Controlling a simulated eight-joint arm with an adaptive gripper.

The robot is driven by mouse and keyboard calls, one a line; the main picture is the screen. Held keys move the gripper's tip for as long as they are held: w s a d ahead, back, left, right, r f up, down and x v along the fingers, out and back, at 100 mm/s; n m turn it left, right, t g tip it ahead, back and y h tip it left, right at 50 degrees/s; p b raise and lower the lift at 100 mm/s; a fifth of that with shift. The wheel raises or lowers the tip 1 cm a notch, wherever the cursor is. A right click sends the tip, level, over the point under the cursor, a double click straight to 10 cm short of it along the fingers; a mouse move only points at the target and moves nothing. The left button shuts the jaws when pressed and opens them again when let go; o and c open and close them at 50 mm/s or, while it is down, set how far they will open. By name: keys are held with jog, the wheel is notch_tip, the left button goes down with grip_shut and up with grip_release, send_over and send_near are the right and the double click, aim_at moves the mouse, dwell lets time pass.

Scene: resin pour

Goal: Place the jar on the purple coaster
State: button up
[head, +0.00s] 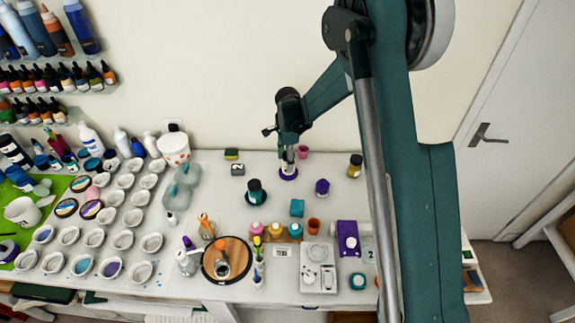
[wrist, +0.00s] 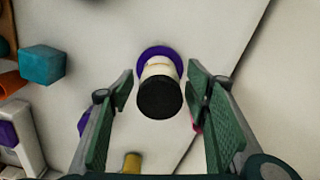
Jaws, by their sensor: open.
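A pale jar with a black lid (wrist: 158,97) stands on the purple coaster (wrist: 152,49), as seen from above in the wrist view. It looks upright. My gripper (wrist: 160,80) is open, with one finger on each side of the jar and a visible gap on both sides. In the head view my gripper (head: 288,135) is above the coaster (head: 288,177) near the back of the table, with the pale jar (head: 288,158) below it. The jar's lid is hard to make out there.
A pink cup (head: 303,152) stands close by on the right. The wall is behind.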

notch_tip(320, 180, up, 9)
jog(key=shift+r+b, duration=0.1)
jog(key=shift+b, duration=0.25)
dwell(0.3)
dwell(0.6)
jog(key=shift+s+d+r, duration=0.2)
jog(key=shift+d+r, duration=0.1)
jog(key=shift+r, duration=0.15)
jog(key=s+d+r+n+t, duration=0.2)
jog(key=s+d+r+n, duration=0.2)
jog(key=s+d+r, duration=0.45)
jog(key=s+d+r+n+t, duration=0.1)
jog(key=s+d+r+n, duration=0.2)
jog(key=s+d+r, duration=0.5)
jog(key=s+d+r+n+t, duration=0.1)
jog(key=s+d+n, duration=0.3)
jog(key=s, duration=0.8)
jog(key=s+d+r+n+t, duration=0.2)
jog(key=s+d+n+t, duration=0.1)
jog(key=s, duration=0.9)
jog(key=shift+d+n, duration=0.4)
jog(key=shift+n, duration=0.1)
